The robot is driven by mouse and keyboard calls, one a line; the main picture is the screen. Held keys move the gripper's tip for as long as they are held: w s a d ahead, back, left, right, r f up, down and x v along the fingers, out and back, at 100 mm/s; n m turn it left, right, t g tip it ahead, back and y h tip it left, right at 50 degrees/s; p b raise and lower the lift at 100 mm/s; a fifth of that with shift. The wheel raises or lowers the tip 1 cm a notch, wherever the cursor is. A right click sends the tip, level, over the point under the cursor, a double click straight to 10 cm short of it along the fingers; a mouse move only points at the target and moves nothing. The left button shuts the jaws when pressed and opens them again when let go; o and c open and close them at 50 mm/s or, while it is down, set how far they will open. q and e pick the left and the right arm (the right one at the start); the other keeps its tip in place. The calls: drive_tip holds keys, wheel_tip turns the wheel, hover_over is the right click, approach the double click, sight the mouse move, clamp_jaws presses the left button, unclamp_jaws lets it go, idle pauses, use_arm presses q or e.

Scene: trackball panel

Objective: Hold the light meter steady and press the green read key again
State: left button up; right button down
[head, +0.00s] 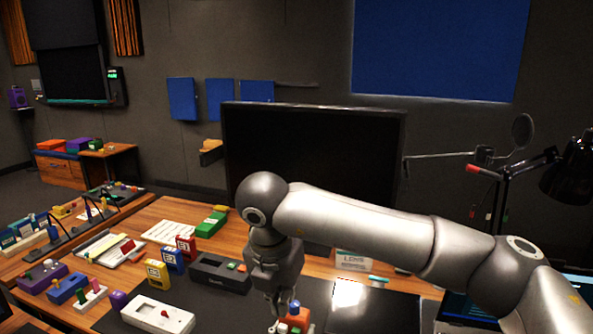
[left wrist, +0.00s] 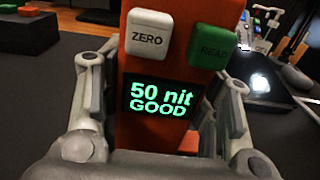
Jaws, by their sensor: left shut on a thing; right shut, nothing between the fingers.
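The light meter (left wrist: 160,55) is an orange body with a white ZERO key (left wrist: 157,40), a green READ key (left wrist: 212,47) and a dark display (left wrist: 158,102) reading "50 nit GOOD" in green. My left gripper (left wrist: 160,118) has a finger along each side of the meter and is shut on it. In the head view, the light meter (head: 303,317) shows partly at the bottom, and my left gripper is not clearly seen there. My right gripper (head: 282,308) is shut and empty, pointing down close by the meter; contact with a key cannot be told.
A monitor (head: 312,150) and a lamp (head: 570,170) stand behind.

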drive_tip(key=shift+v, duration=3)
drive_tip(key=shift+w, duration=0.15)
use_arm(q)
drive_tip(key=o, duration=1.2)
use_arm(e)
drive_tip(key=shift+d, duration=0.1)
use_arm(q)
drive_tip(key=v, duration=1.2)
drive_tip(key=shift+o, duration=0.2)
drive_tip(key=o, duration=0.3)
